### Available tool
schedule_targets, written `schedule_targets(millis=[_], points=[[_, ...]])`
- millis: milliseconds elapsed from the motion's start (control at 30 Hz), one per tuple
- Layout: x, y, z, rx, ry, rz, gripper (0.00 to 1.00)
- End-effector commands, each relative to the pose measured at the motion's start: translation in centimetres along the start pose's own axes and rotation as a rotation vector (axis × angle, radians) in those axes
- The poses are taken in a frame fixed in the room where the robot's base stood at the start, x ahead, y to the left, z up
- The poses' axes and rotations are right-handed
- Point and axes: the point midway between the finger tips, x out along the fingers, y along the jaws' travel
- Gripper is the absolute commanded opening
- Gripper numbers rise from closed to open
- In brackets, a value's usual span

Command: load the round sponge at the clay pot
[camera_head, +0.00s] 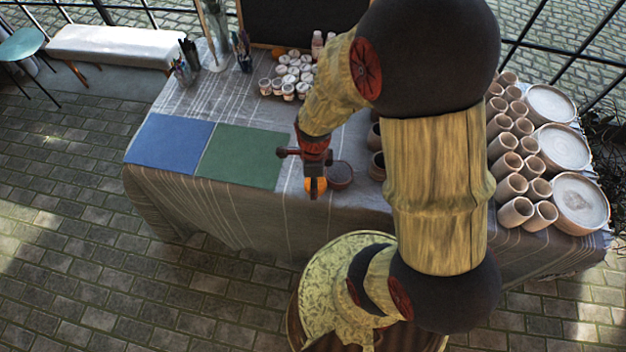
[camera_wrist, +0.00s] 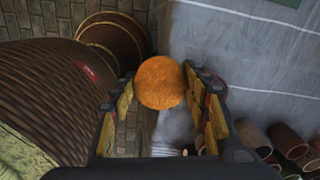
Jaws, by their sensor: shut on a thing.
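My gripper (camera_head: 314,190) points down near the table's front edge, shut on the round orange sponge (camera_head: 321,184). In the wrist view the sponge (camera_wrist: 161,82) sits between the fingertips of my gripper (camera_wrist: 159,77). A dark reddish clay pot (camera_head: 341,175) stands on the table just right of the gripper in the head view, close beside the sponge. I cannot tell from this angle whether sponge and pot touch. I cannot make this pot out for certain in the wrist view.
Other dark pots (camera_head: 376,166) stand partly hidden behind my arm. A green mat (camera_head: 243,157) and a blue mat (camera_head: 168,143) lie left. Small paint jars (camera_head: 288,75) stand at the back. Clay cups (camera_head: 508,165) and stacked plates (camera_head: 580,203) fill the right end.

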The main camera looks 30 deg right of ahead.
Motion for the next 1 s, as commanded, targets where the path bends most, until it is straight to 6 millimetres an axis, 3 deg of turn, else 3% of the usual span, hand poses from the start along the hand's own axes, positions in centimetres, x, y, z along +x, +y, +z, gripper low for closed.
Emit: schedule_targets(millis=[367, 500, 633, 833, 1000], points=[[0.0, 0.0, 0.0, 0.0, 0.0, 0.0, 0.27], [0.1, -0.1, -0.3, 0.01, 0.0, 0.0, 0.26], [1.0, -0.7, -1.9, 0.06, 0.003, 0.009, 0.26], [2.1, -4.9, -5.5, 0.162, 0.0, -0.001, 0.26], [1.9, -9.0, -8.2, 0.141, -0.002, -0.009, 0.26]])
